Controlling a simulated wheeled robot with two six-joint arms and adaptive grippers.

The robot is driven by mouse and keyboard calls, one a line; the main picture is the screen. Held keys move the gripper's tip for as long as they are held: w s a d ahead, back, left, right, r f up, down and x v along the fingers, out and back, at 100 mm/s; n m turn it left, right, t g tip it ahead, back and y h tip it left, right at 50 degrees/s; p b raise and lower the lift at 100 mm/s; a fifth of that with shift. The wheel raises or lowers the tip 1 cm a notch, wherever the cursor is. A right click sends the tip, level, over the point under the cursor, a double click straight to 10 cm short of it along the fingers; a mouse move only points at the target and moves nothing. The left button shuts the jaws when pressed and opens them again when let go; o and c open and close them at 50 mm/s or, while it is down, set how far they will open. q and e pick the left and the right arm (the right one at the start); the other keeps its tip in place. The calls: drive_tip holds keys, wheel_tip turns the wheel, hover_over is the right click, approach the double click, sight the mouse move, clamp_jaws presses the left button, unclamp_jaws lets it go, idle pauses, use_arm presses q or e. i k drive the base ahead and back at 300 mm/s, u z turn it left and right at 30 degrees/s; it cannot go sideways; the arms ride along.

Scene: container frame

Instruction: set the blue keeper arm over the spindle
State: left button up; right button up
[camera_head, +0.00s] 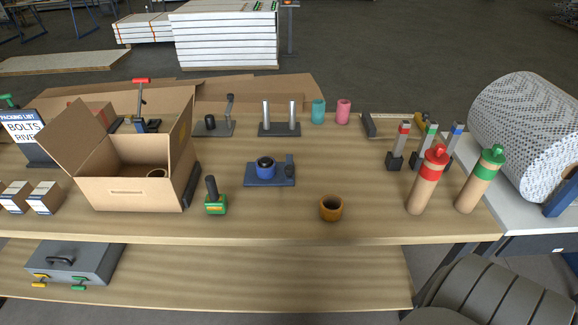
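A blue base plate (256,181) lies near the middle of the table. A short dark spindle (265,165) with a blue lower part stands on its left half. A dark blue-grey upright piece (289,166) stands at its right end, beside the spindle and not over it. This looks like the keeper arm, though it is too small to be sure. Neither of my grippers is in view.
Behind are a grey fixture with a dark cylinder (210,122) and a stand with two silver posts (266,117). A green-based stamp (215,203), an open cardboard box (129,187) and a brown ring (331,208) stand around. The table front between stamp and ring is clear.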

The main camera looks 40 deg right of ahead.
sight(289, 169)
drive_tip(key=k, duration=1.3)
drive_tip(key=z, duration=0.3)
drive_tip(key=i, duration=0.85)
drive_tip(key=u, duration=0.3)
